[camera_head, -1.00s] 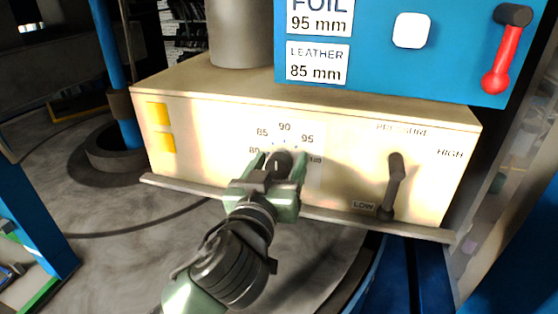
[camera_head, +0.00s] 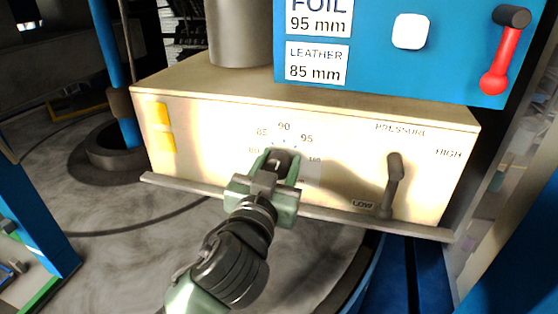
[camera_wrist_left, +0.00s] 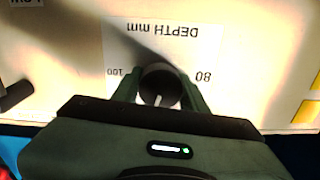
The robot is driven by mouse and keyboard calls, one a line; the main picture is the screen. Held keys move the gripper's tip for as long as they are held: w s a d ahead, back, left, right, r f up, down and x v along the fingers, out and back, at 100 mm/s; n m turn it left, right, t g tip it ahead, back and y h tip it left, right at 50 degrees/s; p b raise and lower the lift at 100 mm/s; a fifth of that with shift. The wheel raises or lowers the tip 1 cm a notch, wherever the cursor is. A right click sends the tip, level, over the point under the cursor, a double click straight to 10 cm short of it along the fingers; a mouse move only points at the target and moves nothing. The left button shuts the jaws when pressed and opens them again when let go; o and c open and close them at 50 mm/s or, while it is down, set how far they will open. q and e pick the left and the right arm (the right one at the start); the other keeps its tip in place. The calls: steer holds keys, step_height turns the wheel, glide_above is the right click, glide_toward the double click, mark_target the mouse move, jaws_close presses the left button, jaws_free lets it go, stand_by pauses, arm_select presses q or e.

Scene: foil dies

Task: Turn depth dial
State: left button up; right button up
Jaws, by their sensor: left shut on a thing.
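The depth dial (camera_wrist_left: 160,84) is a dark round knob with a pale pointer line, on the front of a cream panel (camera_head: 350,135). Its printed scale shows 80, 85, 90, 95 and 100. In the left wrist view the label "DEPTH mm" (camera_wrist_left: 168,31) appears upside down. My left gripper (camera_head: 277,165) is shut on the dial, with one finger on each side of it. In the head view the gripper covers much of the dial, and its exact reading cannot be told. My right gripper is not in view.
A dark pressure lever (camera_head: 394,180) stands right of the dial, near the "LOW" label. A ledge (camera_head: 340,216) runs along the cream panel's bottom.

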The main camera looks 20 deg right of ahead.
mark_target(277, 170)
arm_select(q)
steer(key=m+p, duration=0.2)
steer(key=m, duration=0.3)
steer(key=shift+m, duration=0.3)
stand_by(0.4)
steer(key=o, duration=1.4)
steer(key=shift+s, duration=0.1)
steer(key=shift+s+a+f, duration=0.15)
steer(key=shift+s, duration=0.15)
steer(key=b+v, duration=0.2)
steer(key=v, duration=0.5)
steer(key=shift+b, duration=0.4)
